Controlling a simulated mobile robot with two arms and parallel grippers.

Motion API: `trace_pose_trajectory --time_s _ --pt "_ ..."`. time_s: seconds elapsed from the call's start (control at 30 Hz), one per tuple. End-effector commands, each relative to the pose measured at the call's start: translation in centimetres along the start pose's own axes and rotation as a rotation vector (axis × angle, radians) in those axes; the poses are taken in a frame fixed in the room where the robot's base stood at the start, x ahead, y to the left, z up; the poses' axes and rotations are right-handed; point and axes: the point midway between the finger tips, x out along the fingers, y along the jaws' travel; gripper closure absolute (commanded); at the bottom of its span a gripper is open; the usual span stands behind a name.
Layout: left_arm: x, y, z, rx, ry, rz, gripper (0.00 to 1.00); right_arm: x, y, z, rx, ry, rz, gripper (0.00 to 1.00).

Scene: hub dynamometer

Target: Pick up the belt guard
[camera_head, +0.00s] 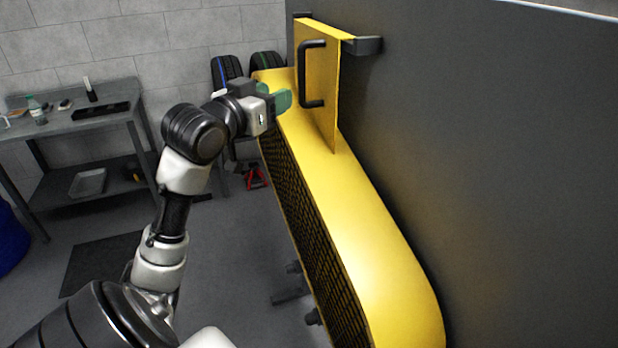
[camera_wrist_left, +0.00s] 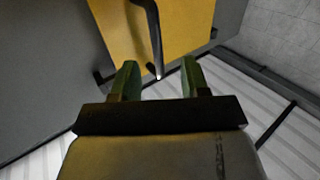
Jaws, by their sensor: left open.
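The yellow belt guard (camera_head: 365,240) is a long rounded cover with dark mesh on its near side, set against a dark grey panel. An upright yellow plate (camera_head: 322,85) at its far end carries a black bar handle (camera_head: 304,75). My left gripper (camera_head: 283,96) is open, just left of the handle and apart from it. In the left wrist view, the gripper's green fingertips (camera_wrist_left: 160,78) are spread, with the handle (camera_wrist_left: 154,40) ahead between them and the yellow plate (camera_wrist_left: 185,25) behind it. My right gripper is not in view.
The dark grey panel (camera_head: 500,150) stands along the guard's right side. A grey workbench (camera_head: 80,120) with a bottle and small items is at the left. Tyres (camera_head: 227,70) and a red jack stand (camera_head: 255,177) are behind. The floor at left is mostly clear.

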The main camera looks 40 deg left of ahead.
Motion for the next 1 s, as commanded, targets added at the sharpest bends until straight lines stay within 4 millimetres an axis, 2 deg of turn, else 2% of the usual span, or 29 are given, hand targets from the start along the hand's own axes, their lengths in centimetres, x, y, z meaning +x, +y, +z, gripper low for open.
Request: trace_pose_trajectory --time_s 0.1,0.23,0.37,0.53,0.63,0.93,0.97,1.0 --pt "2.0 0.0 -0.3 -0.005 -0.001 0.000 0.54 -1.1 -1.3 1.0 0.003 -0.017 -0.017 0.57" --pt "3.2 0.0 -0.1 -0.001 -0.001 0.000 0.54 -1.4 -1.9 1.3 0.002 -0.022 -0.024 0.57" --pt "4.2 0.2 -0.2 -0.004 -0.001 0.000 0.54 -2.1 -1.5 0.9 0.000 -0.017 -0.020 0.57" --pt "6.7 0.9 -0.4 -0.005 -0.002 0.001 0.54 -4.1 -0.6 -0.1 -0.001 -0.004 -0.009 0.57" --pt "8.0 0.8 -0.2 -0.003 -0.001 -0.001 0.54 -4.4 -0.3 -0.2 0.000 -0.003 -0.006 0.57" --pt "8.6 0.8 0.2 0.000 0.000 -0.001 0.54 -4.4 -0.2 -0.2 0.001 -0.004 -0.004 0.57" --pt "8.6 0.8 0.2 0.000 0.000 -0.001 0.56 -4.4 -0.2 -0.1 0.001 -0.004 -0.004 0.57" --pt "8.6 0.8 0.2 0.000 0.000 -0.001 0.62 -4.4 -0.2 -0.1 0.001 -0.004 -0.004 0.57"
